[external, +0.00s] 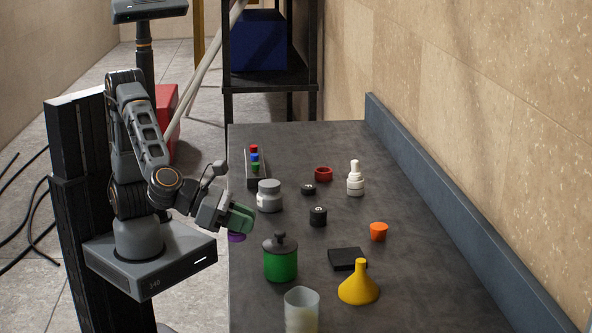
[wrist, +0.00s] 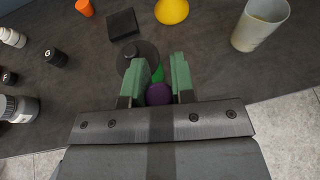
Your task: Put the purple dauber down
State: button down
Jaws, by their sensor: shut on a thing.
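The purple dauber (external: 237,238) is held in my gripper (external: 240,219), low near the left edge of the dark table. In the wrist view the dauber (wrist: 158,94) shows as a round purple shape between the green fingers of my gripper (wrist: 158,82). The fingers are shut on it, and they hide most of it in the external view. I cannot tell whether its underside touches the table. The green jar with a dark knobbed lid (external: 281,264) stands just beyond the gripper in the wrist view.
A grey-lidded jar (external: 269,197) and a rack with coloured pieces (external: 255,170) stand further back. A yellow funnel (external: 359,288), a black block (external: 346,258), a translucent cup (external: 301,310) and an orange piece (external: 378,231) are to the right. Bare table (external: 330,145) lies at the back.

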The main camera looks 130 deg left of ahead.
jog(key=w+f, duration=0.2)
jog(key=w, duration=0.1)
jog(key=w+f, duration=0.2)
jog(key=w, duration=0.1)
jog(key=w+f, duration=0.3)
jog(key=shift+w+d, duration=0.25)
jog(key=shift+w, duration=0.15)
jog(key=shift+w+f, duration=0.55)
jog(key=shift+f, duration=0.15)
jog(key=shift+w+f, duration=0.15)
jog(key=shift+f, duration=1.5)
jog(key=shift+b, duration=0.3)
jog(key=shift+f, duration=0.2)
jog(key=c, duration=1)
grip_release()
jog(key=shift+o, duration=0.2)
